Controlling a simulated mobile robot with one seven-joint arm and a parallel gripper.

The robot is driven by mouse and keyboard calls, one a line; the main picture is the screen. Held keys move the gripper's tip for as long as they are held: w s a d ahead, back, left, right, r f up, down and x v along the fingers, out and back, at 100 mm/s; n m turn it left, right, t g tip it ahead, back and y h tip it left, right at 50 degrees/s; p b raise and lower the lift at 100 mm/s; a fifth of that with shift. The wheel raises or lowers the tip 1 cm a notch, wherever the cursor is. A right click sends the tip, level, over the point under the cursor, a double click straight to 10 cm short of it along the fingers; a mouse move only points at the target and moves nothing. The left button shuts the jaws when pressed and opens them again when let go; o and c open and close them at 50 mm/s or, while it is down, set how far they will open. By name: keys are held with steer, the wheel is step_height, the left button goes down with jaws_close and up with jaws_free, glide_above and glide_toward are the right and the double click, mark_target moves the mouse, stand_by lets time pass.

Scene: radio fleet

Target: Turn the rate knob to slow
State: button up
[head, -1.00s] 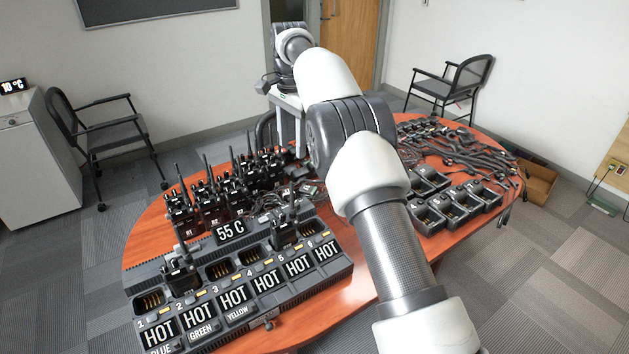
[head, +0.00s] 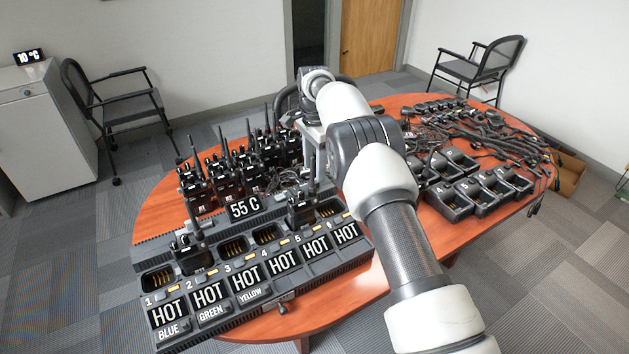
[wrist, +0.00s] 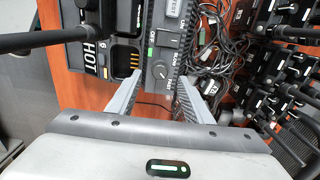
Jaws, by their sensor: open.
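The rate knob (wrist: 160,71) is a small round dark knob with a white pointer line on a grey panel (wrist: 160,22) in the wrist view. Small lettering surrounds it, too small to read surely, and a green mark sits beside it. My gripper (wrist: 160,84) is open, its two grey fingers pointing at the panel, one to each side. The knob lies between the fingertips or just beyond them; I cannot tell whether they touch it. In the head view my arm hides the knob and fingers.
A charger bank (head: 255,283) with HOT labels stands beside the panel; a radio (head: 300,208) rises from one slot. Several radios (head: 228,175) stand behind it. Cables (wrist: 205,52) lie close to the right finger.

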steer(key=shift+f, duration=2.35)
steer(key=c, duration=1.1)
